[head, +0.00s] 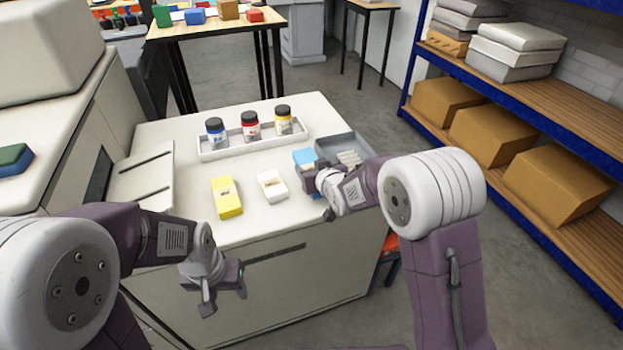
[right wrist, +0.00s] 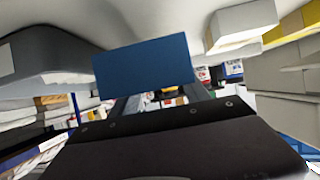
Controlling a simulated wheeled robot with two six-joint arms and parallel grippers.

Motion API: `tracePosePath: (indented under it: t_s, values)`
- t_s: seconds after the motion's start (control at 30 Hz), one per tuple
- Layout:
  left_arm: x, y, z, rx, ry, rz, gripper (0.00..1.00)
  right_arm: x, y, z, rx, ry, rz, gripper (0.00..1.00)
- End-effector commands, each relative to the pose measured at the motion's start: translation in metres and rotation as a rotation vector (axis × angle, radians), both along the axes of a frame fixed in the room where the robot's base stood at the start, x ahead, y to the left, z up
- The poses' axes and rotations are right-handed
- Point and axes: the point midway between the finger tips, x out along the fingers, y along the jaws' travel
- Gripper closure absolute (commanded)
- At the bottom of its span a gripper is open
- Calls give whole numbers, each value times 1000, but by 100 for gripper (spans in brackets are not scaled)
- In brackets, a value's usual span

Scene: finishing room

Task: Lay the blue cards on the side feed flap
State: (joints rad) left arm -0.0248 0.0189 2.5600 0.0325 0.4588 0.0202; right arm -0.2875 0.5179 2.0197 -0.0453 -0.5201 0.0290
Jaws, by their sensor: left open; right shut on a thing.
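The blue cards (head: 304,158) show as a light blue block at the right of the white worktop, beside the grey tray. My right gripper (head: 318,182) is shut on them, and its fingers partly hide them. In the right wrist view the blue cards (right wrist: 145,68) stick out past the dark gripper body; the fingertips are hard to make out there. A pale panel with dark slots, which looks like the side feed flap (head: 148,178), lies at the left of the worktop against the machine. No cards show on it. My left gripper (head: 224,298) is open and empty, in front of the cabinet.
A yellow pack (head: 227,198) and a white pack (head: 271,186) lie between the flap and my right gripper. A white tray (head: 208,155) with three bottles stands behind them. The grey tray (head: 357,140) is at the right. The worktop left of the yellow pack is clear.

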Motion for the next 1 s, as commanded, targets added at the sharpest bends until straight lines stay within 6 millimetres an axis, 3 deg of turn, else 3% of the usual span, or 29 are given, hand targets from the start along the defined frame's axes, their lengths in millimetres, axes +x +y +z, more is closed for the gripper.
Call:
tracePosePath:
  t_s: [0.2, 0.53, 0.57, 0.63, 1.0]
  values:
    - [0, 0, -11, 0, 0, 0, 47, 0, -1, -38, -1, 2, 0, 99]
    - [0, 0, -14, 0, 0, 0, 47, 0, -1, -41, 0, 0, 0, 99]
    - [0, 0, -14, 0, 0, 0, 47, -1, -1, -41, -1, 2, 0, 43]
    - [0, 0, -12, 0, 0, 0, 47, 0, -1, -40, -1, 2, 0, 24]
    - [0, 0, -7, 0, 0, 0, 47, -1, -1, -34, 0, 1, 0, 24]
